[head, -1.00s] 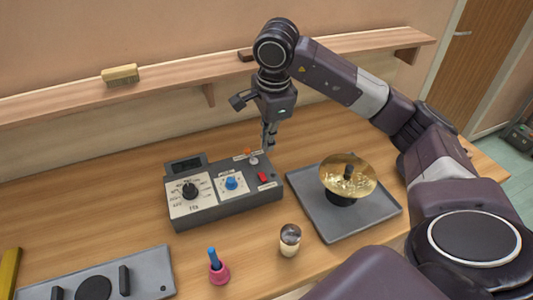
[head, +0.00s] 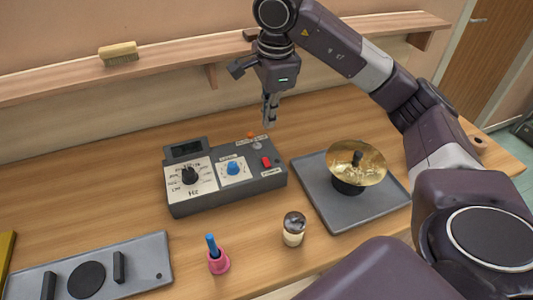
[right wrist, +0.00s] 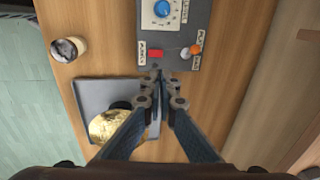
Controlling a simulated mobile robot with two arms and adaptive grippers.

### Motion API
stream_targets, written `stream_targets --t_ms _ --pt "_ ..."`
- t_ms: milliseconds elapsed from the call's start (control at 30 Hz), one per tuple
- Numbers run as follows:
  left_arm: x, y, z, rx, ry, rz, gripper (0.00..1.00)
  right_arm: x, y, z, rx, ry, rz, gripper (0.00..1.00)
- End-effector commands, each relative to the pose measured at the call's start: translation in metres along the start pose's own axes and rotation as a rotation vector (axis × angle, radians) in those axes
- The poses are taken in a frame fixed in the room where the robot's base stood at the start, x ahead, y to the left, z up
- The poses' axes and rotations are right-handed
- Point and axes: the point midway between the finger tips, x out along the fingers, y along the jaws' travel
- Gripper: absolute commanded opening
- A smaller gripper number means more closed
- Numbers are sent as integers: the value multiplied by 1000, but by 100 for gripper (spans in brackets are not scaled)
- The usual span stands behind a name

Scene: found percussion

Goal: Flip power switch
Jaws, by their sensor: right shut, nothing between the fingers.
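A grey control box (head: 225,205) stands on the wooden table with a small dark display, a black dial (head: 189,176), a blue knob (head: 233,168) and a red switch (head: 266,161) with a label beside it. The red switch also shows in the right wrist view (right wrist: 155,52). A small orange-topped part (head: 251,136) sits at the box's back edge; it also shows in the right wrist view (right wrist: 195,48). My right gripper (head: 270,123) is shut and empty, pointing down above and behind the box's right end, apart from the switch. My left gripper is not in view.
A grey tray (head: 385,215) with a brass cymbal (head: 356,163) on a stand is right of the box. A shaker-like jar (head: 293,229) and a pink holder with a blue handle (head: 218,262) stand in front. A shelf (head: 190,69) with a brush (head: 118,53) runs behind.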

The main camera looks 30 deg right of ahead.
Motion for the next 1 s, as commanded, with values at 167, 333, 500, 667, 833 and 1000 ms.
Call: stream_targets --t_ms 167,333,500,667,833,1000 --pt "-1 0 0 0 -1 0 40 1 0 0 0 0 0 0" --pt "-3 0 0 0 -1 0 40 15 1 0 0 1 4 0" --pt "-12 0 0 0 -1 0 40 46 1 -1 1 2 7 0" --pt "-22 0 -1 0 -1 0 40 81 1 0 0 2 7 0" --pt "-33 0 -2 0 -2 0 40 111 1 0 0 1 6 0" --pt "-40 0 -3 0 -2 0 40 132 0 0 0 1 2 0"
